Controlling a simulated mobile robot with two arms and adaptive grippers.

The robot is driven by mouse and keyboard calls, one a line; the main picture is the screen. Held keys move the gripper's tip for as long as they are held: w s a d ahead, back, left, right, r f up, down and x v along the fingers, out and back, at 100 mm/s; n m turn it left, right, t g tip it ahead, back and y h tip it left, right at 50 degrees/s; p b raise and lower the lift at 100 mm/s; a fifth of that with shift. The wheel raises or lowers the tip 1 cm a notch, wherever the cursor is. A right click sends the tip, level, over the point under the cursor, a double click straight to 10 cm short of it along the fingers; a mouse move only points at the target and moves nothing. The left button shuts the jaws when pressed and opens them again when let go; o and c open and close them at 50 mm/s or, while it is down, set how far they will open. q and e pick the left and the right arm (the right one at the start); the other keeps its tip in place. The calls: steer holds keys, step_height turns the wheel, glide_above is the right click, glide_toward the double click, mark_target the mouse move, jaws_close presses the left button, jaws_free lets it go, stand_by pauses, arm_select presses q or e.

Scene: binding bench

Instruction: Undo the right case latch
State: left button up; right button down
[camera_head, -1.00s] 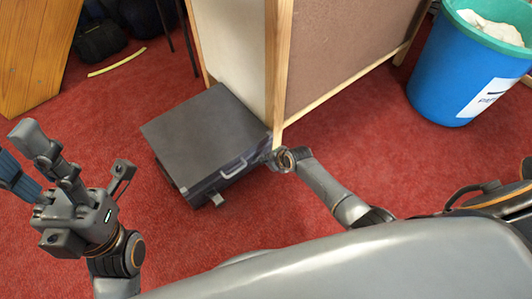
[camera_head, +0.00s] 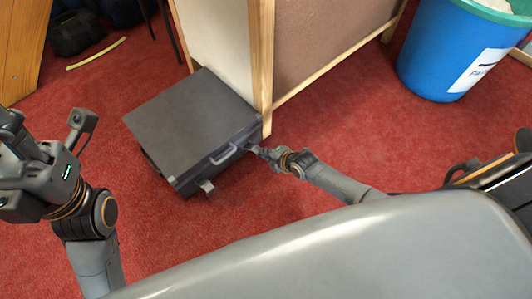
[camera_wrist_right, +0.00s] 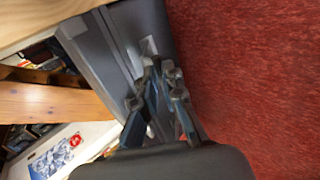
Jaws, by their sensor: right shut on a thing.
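The dark grey case (camera_head: 190,120) lies flat on the red carpet, its handle (camera_head: 226,155) on the front side. The left latch (camera_head: 207,186) sticks out from that side. My right gripper (camera_head: 257,150) is at the right end of the front side, shut on the right case latch, which its fingers mostly hide. In the right wrist view, the fingers (camera_wrist_right: 158,70) meet at a pale metal latch piece (camera_wrist_right: 148,45) on the case side. My left gripper (camera_head: 18,135) is at the left edge, away from the case, its fingers partly cut off.
A wood-framed panel (camera_head: 262,60) stands right behind the case, close to its right corner. A blue bin (camera_head: 430,65) stands at the upper right. A wooden piece (camera_head: 20,45) and dark bags (camera_head: 75,32) are at the upper left. Carpet in front is clear.

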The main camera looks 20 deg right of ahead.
steer(key=shift+w+d+r, duration=0.1)
steer(key=shift+w+r, duration=0.05)
steer(key=shift+w, duration=0.05)
steer(key=c, duration=1.8)
jaws_free()
steer(key=shift+o, duration=0.6)
steer(key=v, duration=1.1)
steer(key=shift+s+r, duration=0.2)
steer(key=shift+s, duration=0.15)
steer(key=shift+d, duration=0.1)
